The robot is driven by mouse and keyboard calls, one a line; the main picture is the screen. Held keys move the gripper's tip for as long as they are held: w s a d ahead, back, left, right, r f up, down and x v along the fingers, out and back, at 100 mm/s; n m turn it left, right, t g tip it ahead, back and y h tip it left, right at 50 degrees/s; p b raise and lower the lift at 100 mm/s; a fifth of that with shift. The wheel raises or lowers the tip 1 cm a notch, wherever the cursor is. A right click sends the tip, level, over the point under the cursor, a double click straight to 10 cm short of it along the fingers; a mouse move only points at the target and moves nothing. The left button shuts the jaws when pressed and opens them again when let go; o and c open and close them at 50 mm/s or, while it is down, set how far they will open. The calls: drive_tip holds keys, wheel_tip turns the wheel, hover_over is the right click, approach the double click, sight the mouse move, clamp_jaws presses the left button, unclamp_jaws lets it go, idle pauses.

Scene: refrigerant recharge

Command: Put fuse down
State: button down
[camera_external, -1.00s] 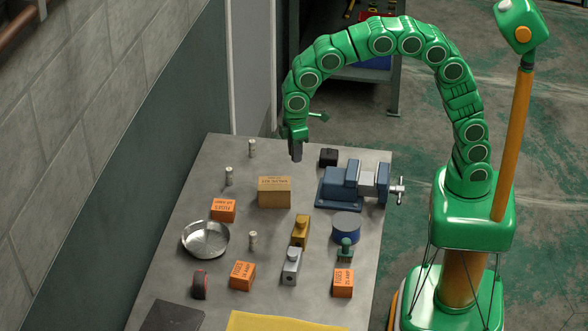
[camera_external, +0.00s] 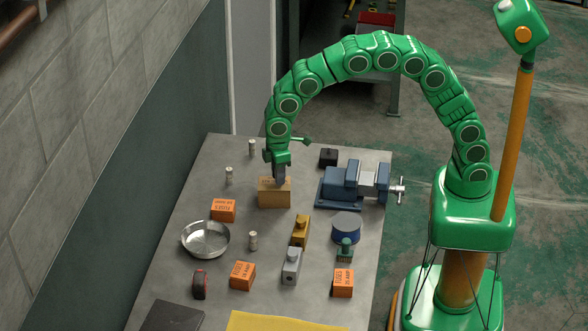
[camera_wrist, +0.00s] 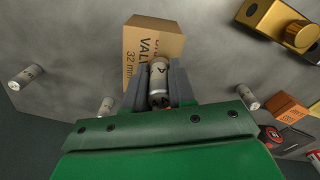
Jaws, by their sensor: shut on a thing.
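My gripper (camera_external: 280,178) is shut on a silver cylindrical fuse (camera_wrist: 159,76), which shows between the two grey fingers in the wrist view. In the external view the held fuse is hidden and my gripper points down at the cardboard box (camera_external: 274,195). The box also shows in the wrist view (camera_wrist: 138,45), beyond the fingers; I cannot tell whether they touch it. Other fuses stand upright on the grey table: one at the back (camera_external: 252,148), one at the left (camera_external: 229,175) and one right of the metal dish (camera_external: 253,240).
The round metal dish (camera_external: 205,239) is at the left. Orange fuse boxes (camera_external: 223,210) (camera_external: 242,275) (camera_external: 343,283) stand around the table. A blue vice (camera_external: 352,186) is right of the cardboard box. A yellow cloth (camera_external: 282,322) lies in front. The table's back left is mostly clear.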

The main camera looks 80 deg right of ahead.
drive_tip(key=shift+f, duration=0.45)
drive_tip(key=c, duration=0.9)
unclamp_jaws()
drive_tip(key=shift+f, duration=0.1)
drive_tip(key=shift+c, duration=0.2)
wheel_tip(320, 180, up, 12)
drive_tip(key=shift+r, duration=0.1)
drive_tip(key=s+d+r+m, duration=0.1)
drive_tip(key=s+d, duration=0.4)
drive_tip(key=s, duration=0.5)
drive_tip(key=s+d+r+m+g, duration=0.1)
drive_tip(key=s+d+r+m, duration=0.1)
drive_tip(key=s+d, duration=0.6)
drive_tip(key=s+d+r+m, duration=0.1)
drive_tip(key=s+d, duration=0.2)
drive_tip(key=s, duration=1)
drive_tip(key=s+d+f+m, duration=0.2)
drive_tip(key=s, duration=1)
drive_tip(key=shift+s+f+g, duration=0.2)
drive_tip(key=shift+f+g, duration=0.2)
